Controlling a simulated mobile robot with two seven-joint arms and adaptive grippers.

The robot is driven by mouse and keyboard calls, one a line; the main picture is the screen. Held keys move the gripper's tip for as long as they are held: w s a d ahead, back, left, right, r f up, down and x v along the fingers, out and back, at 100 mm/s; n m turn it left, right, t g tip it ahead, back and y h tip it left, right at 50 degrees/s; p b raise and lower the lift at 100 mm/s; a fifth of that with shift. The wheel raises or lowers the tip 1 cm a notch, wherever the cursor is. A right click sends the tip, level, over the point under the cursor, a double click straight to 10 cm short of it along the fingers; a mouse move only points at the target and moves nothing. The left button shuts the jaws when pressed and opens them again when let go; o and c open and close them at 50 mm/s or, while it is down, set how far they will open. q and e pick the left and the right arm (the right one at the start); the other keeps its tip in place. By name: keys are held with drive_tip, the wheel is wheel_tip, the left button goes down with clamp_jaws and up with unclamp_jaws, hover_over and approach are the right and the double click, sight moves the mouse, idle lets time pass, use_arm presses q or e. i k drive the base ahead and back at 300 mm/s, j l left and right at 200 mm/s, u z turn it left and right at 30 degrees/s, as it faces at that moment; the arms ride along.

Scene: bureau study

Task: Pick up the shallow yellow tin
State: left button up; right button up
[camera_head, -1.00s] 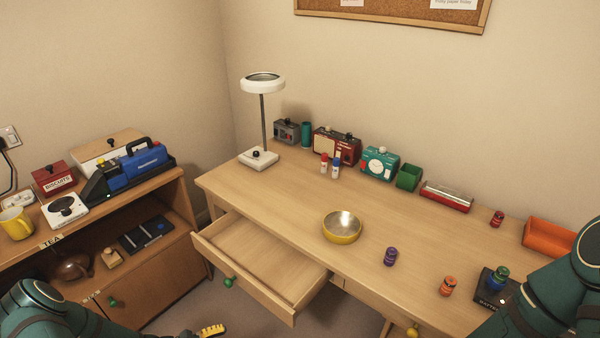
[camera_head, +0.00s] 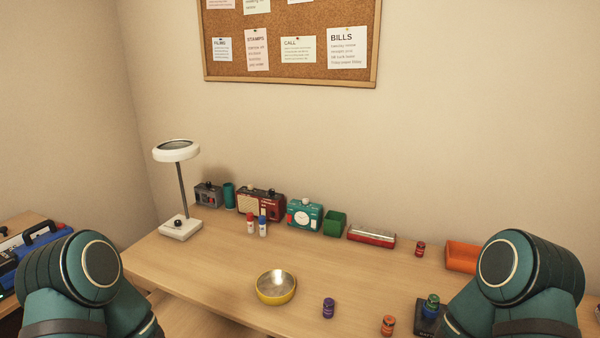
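The shallow yellow tin (camera_head: 276,288) is a round, open dish with a yellow outside and a shiny metallic inside. It sits upright on the wooden desk, near the front edge, and looks empty. My two arms show at the lower left and lower right of the head view, on either side of the tin and apart from it. Neither gripper is in the picture.
A purple jar (camera_head: 328,308) stands right of the tin. An orange jar (camera_head: 388,325) and a green-topped jar (camera_head: 431,306) are farther right. A white lamp (camera_head: 180,228), radios and an orange tray (camera_head: 461,257) line the back. The desk (camera_head: 215,262) is clear left of the tin.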

sight(274, 287)
drive_tip(key=u, duration=1.15)
drive_tip(key=i+j, duration=0.15)
drive_tip(key=i, duration=0.15)
drive_tip(key=i+j+z, duration=0.5)
drive_tip(key=i+j, duration=0.15)
drive_tip(key=i+z, duration=0.1)
drive_tip(key=z, duration=0.65)
drive_tip(key=i+z, duration=0.15)
drive_tip(key=z, duration=0.65)
drive_tip(key=i+j+z, duration=0.2)
drive_tip(key=z, duration=0.2)
